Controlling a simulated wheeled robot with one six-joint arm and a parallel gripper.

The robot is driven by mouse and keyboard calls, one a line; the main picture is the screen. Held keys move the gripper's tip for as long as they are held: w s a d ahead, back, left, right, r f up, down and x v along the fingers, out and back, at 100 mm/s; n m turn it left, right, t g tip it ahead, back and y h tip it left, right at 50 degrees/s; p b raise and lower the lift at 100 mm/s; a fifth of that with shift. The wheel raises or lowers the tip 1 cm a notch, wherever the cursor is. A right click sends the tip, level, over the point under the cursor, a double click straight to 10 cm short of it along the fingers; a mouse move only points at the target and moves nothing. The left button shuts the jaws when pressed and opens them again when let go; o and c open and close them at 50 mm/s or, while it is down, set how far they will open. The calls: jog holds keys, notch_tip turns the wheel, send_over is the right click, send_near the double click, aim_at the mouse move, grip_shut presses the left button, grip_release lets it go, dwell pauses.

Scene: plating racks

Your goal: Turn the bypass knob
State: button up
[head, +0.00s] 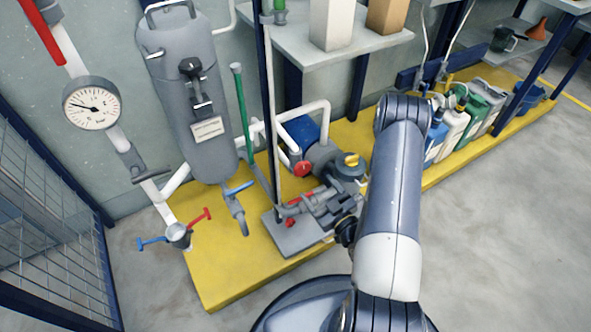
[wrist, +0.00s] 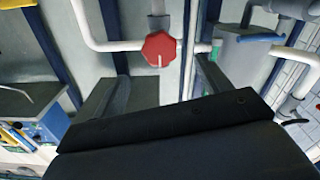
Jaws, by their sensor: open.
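A red knob with a pale pointer line sits on the white pipework; I take it as the bypass knob (head: 303,168). In the wrist view the red knob (wrist: 159,47) is lobed, and its line points down in the picture. My gripper (wrist: 161,70) is open, its two dark fingers wide apart. The knob shows between and beyond the fingertips, with no visible contact. In the head view my arm hides part of the pipework, and I cannot make out the fingers clearly there.
A grey tank (head: 193,100) and pressure gauge (head: 92,104) stand left. Several canisters (head: 454,130) stand on the yellow platform (head: 222,277). A shelf (head: 300,50) hangs above; a mesh fence (head: 50,220) is left. The floor in front is clear.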

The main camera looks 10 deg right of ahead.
aim_at(304, 171)
jog(key=b+x, duration=0.1)
jog(key=x, duration=0.9)
jog(key=shift+w, duration=0.2)
jog(key=shift+c, duration=0.5)
jog(key=c, duration=0.9)
jog(key=shift+f+m+b, duration=0.1)
jog(key=shift+m+b, duration=0.85)
jog(key=shift+m, duration=0.05)
jog(key=shift+m+b, duration=0.5)
jog(key=shift+m, duration=0.9)
